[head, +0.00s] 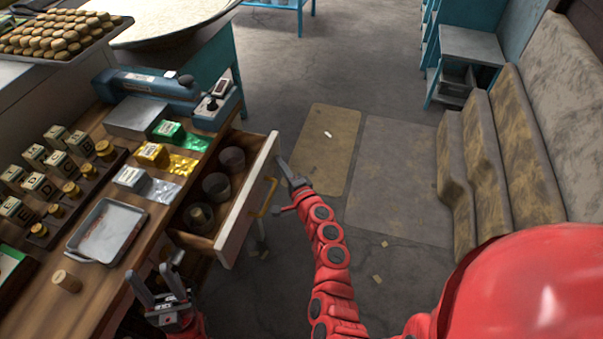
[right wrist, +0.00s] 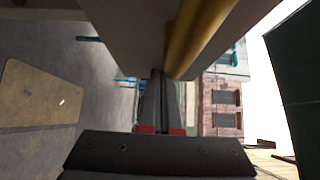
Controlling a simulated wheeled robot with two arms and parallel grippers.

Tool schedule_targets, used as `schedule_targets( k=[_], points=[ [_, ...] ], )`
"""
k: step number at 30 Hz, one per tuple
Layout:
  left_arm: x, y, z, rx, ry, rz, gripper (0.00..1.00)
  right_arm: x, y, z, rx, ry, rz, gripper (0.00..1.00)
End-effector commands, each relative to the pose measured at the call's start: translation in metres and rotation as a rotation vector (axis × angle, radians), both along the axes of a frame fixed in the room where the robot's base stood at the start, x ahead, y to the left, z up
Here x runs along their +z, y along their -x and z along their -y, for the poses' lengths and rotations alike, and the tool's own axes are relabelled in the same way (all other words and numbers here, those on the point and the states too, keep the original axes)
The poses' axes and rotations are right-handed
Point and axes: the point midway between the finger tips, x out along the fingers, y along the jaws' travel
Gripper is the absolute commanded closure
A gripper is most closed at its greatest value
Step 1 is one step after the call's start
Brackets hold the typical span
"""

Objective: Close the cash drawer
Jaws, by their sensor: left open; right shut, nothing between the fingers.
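The cash drawer (head: 246,200) is pulled out from the wooden counter. It has a pale front with a brass handle (head: 264,197), and several round dark cups (head: 217,187) stand inside. My right gripper (head: 289,180) is shut and empty at the outer side of the drawer front, near its far end. In the right wrist view the shut fingers (right wrist: 162,100) are close beside the brass handle (right wrist: 196,38); I cannot tell whether they touch the drawer. My left gripper (head: 158,287) is open and empty beside the counter's front edge, nearer than the drawer.
The counter holds a metal tray (head: 107,231), a small wooden cylinder (head: 67,281), rows of lettered blocks (head: 40,186), coloured packets (head: 182,164) and a blue device (head: 150,86). Floor mats (head: 325,150) lie right of the drawer. A worn bench (head: 508,150) stands at the right.

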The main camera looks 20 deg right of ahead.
Motion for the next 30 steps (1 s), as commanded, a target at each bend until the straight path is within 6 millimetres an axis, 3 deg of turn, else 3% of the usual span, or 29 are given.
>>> schedule_targets(
  k=[1,9,15,21,30],
  points=[
    [-0.013,0.0,0.0,0.0,0.0,0.0,0.5,-0.004,-0.008,-0.013,0.004,-0.002,0.005,1.0],
    [-0.043,0.0,0.0,0.0,0.0,0.0,0.5,-0.004,-0.044,-0.067,0.006,-0.002,0.004,1.0],
    [-0.058,0.0,0.0,0.0,0.0,0.0,0.5,-0.002,-0.063,-0.094,0.003,0.0,0.003,1.0],
    [-0.066,0.0,0.0,0.0,0.0,0.0,0.5,-0.001,-0.073,-0.108,0.001,0.001,0.002,1.0],
    [-0.067,0.0,0.0,0.0,0.0,0.0,0.5,0.002,-0.076,-0.112,0.001,-0.001,0.003,1.0]
  ],
)
